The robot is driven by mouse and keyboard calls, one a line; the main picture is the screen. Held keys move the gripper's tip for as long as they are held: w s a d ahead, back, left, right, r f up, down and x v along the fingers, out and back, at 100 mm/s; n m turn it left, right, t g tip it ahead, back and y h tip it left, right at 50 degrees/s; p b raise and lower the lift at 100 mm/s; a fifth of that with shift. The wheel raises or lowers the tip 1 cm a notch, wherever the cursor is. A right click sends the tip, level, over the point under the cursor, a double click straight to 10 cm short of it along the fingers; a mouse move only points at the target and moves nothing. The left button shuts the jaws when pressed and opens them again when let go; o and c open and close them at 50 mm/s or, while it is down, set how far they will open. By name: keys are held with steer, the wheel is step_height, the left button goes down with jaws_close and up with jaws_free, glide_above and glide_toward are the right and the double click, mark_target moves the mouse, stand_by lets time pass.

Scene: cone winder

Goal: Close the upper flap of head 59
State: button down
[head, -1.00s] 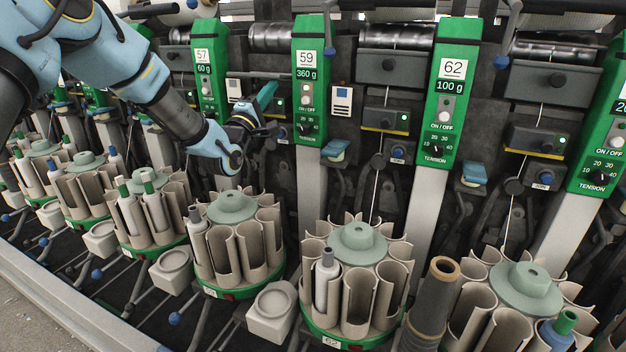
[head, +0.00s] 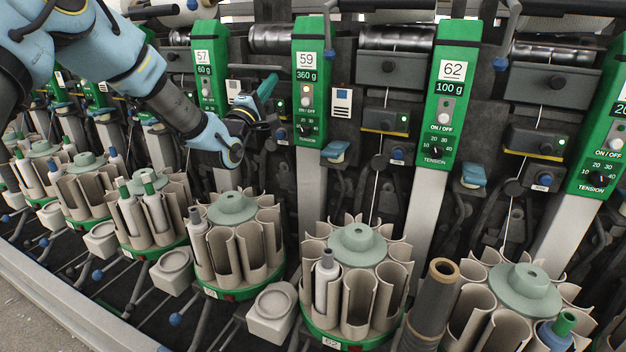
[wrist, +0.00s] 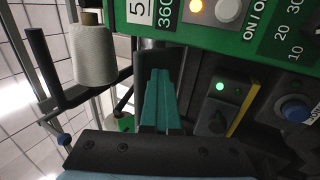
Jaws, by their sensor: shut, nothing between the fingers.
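Head 59 has a green panel (head: 309,85) marked 59 and 360 g, with a lit lamp; part of this panel (wrist: 225,22) fills the top of the wrist view. To its left, a thin dark bar (head: 250,72) below the roller looks like the upper flap standing out edge-on, unlike the broad grey faces at neighbouring heads. My gripper (head: 271,82) is just below its right end, left of the panel. In the wrist view the teal fingers (wrist: 159,78) are together and empty, with a dark piece at their tips. I cannot tell whether they touch it.
A sensor box with a green lamp (wrist: 218,108) lies right of the fingers in the wrist view. A pale yarn cone (wrist: 93,55) and dark rods are at left. Round bobbin magazines (head: 237,240) stand below, and panel 57 (head: 207,75) is left of my gripper.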

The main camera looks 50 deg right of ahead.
mark_target(271, 69)
steer(key=shift+r, duration=0.35)
steer(key=shift+w+d+r, duration=0.1)
steer(key=shift+d+r, duration=0.15)
steer(key=shift+r, duration=0.45)
steer(key=shift+d+r, duration=0.1)
steer(key=shift+r, duration=0.05)
steer(key=shift+w+d+r, duration=0.1)
steer(key=shift+d+r, duration=0.3)
steer(key=shift+r, duration=0.2)
